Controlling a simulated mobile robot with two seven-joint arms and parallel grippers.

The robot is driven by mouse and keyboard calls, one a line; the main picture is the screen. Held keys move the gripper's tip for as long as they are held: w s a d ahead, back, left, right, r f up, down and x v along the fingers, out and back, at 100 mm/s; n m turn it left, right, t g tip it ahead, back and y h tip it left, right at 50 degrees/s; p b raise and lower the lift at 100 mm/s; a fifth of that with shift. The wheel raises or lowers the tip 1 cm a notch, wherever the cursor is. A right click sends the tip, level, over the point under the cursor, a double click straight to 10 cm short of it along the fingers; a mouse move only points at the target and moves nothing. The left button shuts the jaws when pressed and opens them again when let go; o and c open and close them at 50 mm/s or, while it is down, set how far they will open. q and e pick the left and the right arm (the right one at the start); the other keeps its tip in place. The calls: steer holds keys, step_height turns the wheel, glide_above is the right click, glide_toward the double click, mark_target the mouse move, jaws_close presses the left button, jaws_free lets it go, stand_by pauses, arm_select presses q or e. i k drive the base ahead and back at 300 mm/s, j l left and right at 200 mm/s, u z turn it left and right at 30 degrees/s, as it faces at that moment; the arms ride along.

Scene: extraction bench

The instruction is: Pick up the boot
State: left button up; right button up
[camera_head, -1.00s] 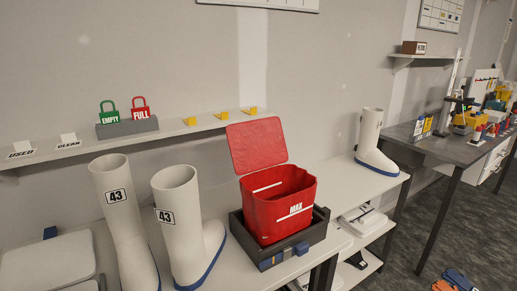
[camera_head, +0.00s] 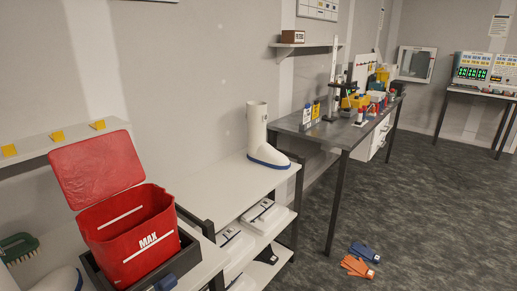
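A white boot (camera_head: 262,138) with a blue sole stands upright on the white bench (camera_head: 225,192), near the middle of the head view. Its toe points right. Part of another white boot (camera_head: 58,281) with a blue sole shows at the bottom left, cut off by the picture edge. Neither of my grippers is in view.
A red bin (camera_head: 135,232) with its lid open and a MAX mark sits in a dark tray (camera_head: 190,252) at the left. A grey table (camera_head: 335,133) with tools stands right of the boot. Orange and blue gloves (camera_head: 357,266) lie on the floor. Open floor lies right.

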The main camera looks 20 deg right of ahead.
mark_target(260, 151)
steer(key=i+l+z, duration=0.4)
steer(key=i+l, duration=0.15)
steer(key=l, duration=0.35)
steer(key=i+l+z, duration=0.4)
steer(key=i+l, duration=0.25)
steer(key=i+l+z, duration=0.1)
steer(key=i+l, duration=0.15)
steer(key=i, duration=0.2)
steer(key=i+l+z, duration=0.15)
steer(key=i, duration=0.35)
steer(key=l, duration=0.1)
